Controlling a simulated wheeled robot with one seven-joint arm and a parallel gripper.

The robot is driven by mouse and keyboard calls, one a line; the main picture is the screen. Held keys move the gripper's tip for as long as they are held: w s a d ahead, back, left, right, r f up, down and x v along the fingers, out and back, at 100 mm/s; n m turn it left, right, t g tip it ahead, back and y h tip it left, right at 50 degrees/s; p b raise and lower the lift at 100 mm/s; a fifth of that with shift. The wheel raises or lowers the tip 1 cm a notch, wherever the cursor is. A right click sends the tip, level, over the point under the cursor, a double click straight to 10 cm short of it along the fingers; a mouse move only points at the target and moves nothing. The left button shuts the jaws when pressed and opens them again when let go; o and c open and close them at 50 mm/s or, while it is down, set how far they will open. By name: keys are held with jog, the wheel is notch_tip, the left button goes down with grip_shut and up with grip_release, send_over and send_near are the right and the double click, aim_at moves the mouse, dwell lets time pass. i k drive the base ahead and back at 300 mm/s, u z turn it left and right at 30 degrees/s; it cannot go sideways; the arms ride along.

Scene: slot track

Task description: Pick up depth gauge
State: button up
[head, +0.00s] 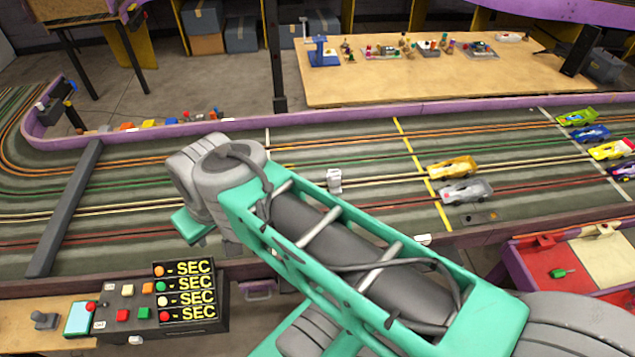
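I cannot make out for certain which thing is the depth gauge. A small whitish block-like object (334,181) stands on the slot track, just right of my teal and grey arm, with clear track around it. A blue and white upright stand (322,52) is on the far wooden workbench, at its left end. Both are too small to identify. My arm crosses the middle of the head view from the lower right, and its grey joint is over the track. My gripper does not show; the arm hides part of the track and the area below.
The slot track (350,215) has purple walls and a dark bar (65,210) across its left side. Gold (452,167) and silver (466,191) cars sit right of centre, with several more at far right. A timer box (190,298) stands front left, red trays (560,270) at right.

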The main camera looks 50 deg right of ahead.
aim_at(335, 180)
jog(key=u, duration=0.3)
jog(key=i, duration=0.3)
jog(key=u, duration=1.3)
jog(key=k, duration=0.4)
jog(key=z, duration=0.85)
jog(key=i, duration=0.5)
jog(key=z, duration=0.05)
